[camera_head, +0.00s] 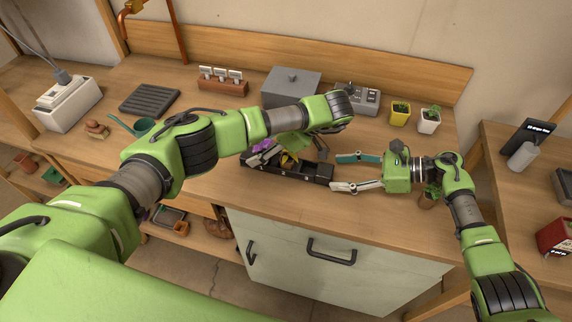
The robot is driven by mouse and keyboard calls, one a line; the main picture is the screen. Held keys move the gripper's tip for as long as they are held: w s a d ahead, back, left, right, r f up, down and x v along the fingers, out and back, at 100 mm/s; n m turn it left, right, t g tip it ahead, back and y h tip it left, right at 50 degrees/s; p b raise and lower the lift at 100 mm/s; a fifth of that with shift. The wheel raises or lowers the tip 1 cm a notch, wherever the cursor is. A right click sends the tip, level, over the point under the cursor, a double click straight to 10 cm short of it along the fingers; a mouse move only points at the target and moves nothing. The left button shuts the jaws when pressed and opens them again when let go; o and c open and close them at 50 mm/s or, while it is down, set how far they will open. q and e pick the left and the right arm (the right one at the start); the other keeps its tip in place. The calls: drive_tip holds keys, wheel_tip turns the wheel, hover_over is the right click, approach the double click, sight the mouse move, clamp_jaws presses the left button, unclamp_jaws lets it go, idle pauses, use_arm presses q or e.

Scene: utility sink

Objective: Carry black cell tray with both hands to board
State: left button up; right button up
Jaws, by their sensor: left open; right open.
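The black cell tray (312,174) lies on the wooden worktop near its front edge, with purple and yellow flowers in it. My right gripper (337,172) is open at the tray's right end, its two fingers pointing left and spread apart. The tray's right end is close to the fingertips; I cannot tell whether they touch. My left gripper (262,154) is open over the tray's left part, partly hidden by my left arm. A dark ribbed slab (150,100), possibly the board, lies at the back left.
A grey box (291,86), a rack with white labels (222,80), a yellow pot (399,115) and a white pot (429,121) stand along the back. A teal watering can (142,126) stands left.

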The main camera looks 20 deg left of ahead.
sight(252, 153)
use_arm(q)
drive_tip(key=shift+x, duration=2.65)
use_arm(e)
drive_tip(key=shift+x, duration=2.65)
use_arm(q)
drive_tip(key=shift+f, duration=0.1)
drive_tip(key=shift+c, duration=0.4)
use_arm(e)
drive_tip(key=shift+d, duration=0.1)
drive_tip(key=shift+c, duration=0.4)
use_arm(q)
drive_tip(key=c, duration=1.2)
use_arm(e)
drive_tip(key=c, duration=1.2)
use_arm(q)
drive_tip(key=shift+o, duration=0.2)
use_arm(e)
drive_tip(key=shift+o, duration=0.2)
